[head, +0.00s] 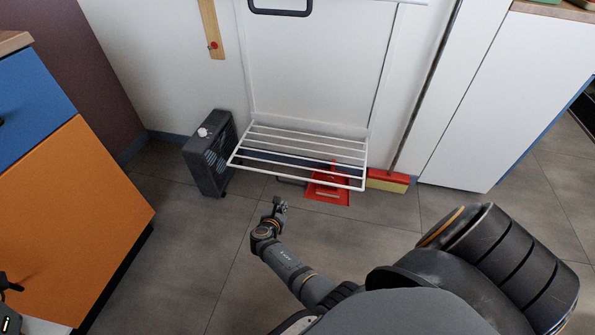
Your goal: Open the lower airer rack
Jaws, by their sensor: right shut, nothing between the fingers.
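The lower airer rack (300,157) is a white wire frame with several bars. It stands folded out from the white wall frame, roughly level above the floor. A dark handle (290,181) shows at its front edge, partly hidden by the wire. My right gripper (279,204) is shut and empty, just in front of the rack and apart from it in the picture. A dark part at the lower left edge is cut off, and I cannot tell whether it is my left gripper.
A dark heater-like box (210,152) stands left of the rack. An orange and blue cabinet (85,200) borders the left. The floor between is clear.

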